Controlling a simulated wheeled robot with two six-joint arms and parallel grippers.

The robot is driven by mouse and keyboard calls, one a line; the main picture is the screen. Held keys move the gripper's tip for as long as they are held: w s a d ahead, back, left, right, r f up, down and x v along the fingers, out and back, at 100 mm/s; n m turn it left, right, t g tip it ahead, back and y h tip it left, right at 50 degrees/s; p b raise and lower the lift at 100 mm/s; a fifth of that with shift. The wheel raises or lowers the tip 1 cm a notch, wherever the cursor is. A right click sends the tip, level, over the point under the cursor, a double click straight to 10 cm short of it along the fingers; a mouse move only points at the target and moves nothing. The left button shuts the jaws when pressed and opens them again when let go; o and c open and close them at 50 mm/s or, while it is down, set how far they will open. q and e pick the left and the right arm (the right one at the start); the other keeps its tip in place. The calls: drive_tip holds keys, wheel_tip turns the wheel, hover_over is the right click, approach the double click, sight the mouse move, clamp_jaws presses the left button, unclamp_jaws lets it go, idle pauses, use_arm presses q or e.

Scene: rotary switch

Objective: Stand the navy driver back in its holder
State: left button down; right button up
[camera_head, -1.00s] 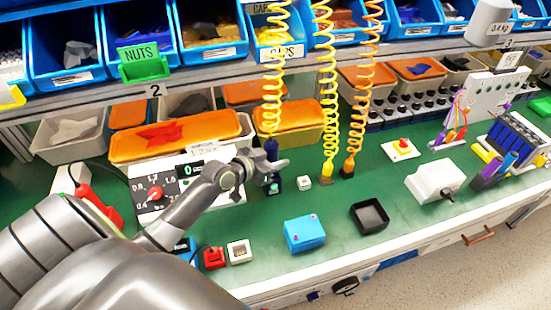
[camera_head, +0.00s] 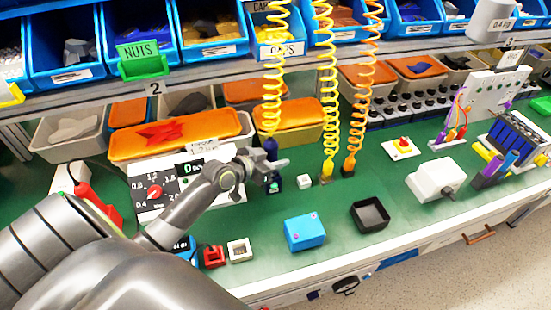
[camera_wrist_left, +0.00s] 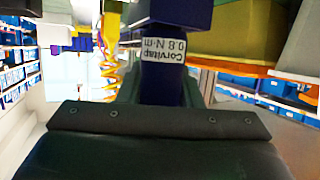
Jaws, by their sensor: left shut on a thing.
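The navy driver (camera_head: 271,149) hangs upright at the end of a yellow coiled cord. My left gripper (camera_head: 274,168) is shut around it, just above the bench. In the left wrist view the navy driver (camera_wrist_left: 163,75) fills the space ahead of the gripper and shows a white label reading Corvitap 0.8 N·m. A small dark holder (camera_head: 275,187) with a pale teal spot is directly below the gripper. The fingers hide the driver's lower end, so I cannot tell whether it touches or sits in the holder. My right gripper is not in view.
A yellow driver (camera_head: 326,170) and an orange driver (camera_head: 349,164) stand to the right under their coiled cords. A small white cube (camera_head: 304,181) is close by on the right. A blue box (camera_head: 305,232) and a black tray (camera_head: 370,215) sit in front. A dial unit (camera_head: 153,190) is left.

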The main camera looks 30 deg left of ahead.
use_arm(q)
drive_tip(key=shift+f, duration=0.2)
idle(0.5)
drive_tip(key=c, duration=0.9)
unclamp_jaws()
drive_tip(key=shift+f, duration=0.1)
drive_tip(key=shift+s, duration=0.1)
drive_tip(key=p+v, duration=0.1)
drive_tip(key=v, duration=1.6)
drive_tip(key=shift+s, duration=0.15)
